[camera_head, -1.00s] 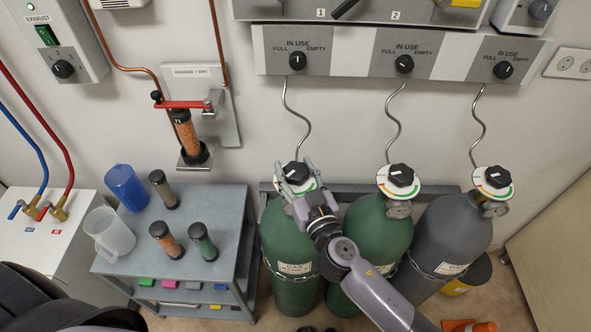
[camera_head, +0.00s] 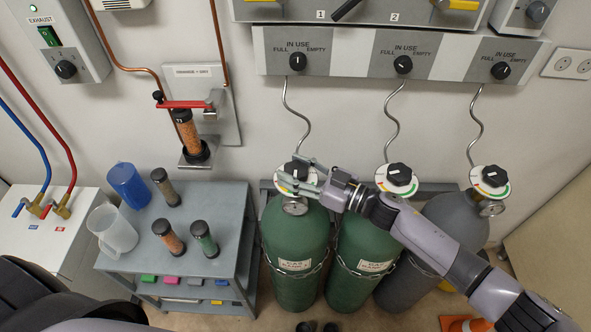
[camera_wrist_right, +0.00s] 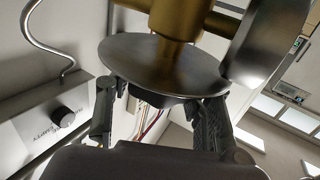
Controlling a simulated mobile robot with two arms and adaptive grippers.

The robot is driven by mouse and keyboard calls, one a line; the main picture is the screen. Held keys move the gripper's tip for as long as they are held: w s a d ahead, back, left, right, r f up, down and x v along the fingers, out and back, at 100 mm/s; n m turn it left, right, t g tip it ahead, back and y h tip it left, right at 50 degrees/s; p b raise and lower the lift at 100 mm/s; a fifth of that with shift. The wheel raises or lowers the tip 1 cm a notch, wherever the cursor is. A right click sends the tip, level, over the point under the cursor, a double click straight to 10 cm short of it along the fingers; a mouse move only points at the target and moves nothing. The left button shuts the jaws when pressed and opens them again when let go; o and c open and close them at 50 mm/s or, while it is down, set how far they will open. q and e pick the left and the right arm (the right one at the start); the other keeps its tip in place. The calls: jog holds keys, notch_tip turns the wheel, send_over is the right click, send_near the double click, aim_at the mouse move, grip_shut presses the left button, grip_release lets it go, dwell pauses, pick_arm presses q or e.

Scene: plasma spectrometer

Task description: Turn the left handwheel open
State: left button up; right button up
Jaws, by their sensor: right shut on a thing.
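The left handwheel (camera_head: 297,168) is a black knob above a white, colour-marked disc on the left green gas cylinder (camera_head: 295,240). My right gripper (camera_head: 303,176) reaches it from the right, its fingers around the knob and partly hiding it. In the right wrist view the two dark fingers (camera_wrist_right: 163,98) close on the dark handwheel (camera_wrist_right: 155,98) from both sides, beside the round metal disc (camera_wrist_right: 165,68). The gripper is shut on the handwheel. My left gripper is out of view.
A second green cylinder (camera_head: 360,245) and a grey cylinder (camera_head: 440,225) stand to the right, under my right arm. A grey cart (camera_head: 228,200) with cups and small filter columns stands left. A panel (camera_head: 345,55) with knobs hangs above.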

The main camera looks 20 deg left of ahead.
aim_at(296, 169)
jog(key=shift+n+g+b, duration=0.3)
jog(key=shift+n+g, duration=0.3)
jog(key=shift+g, duration=0.4)
jog(key=o, duration=1.2)
notch_tip(296, 169, up, 10)
jog(key=shift+f, duration=0.1)
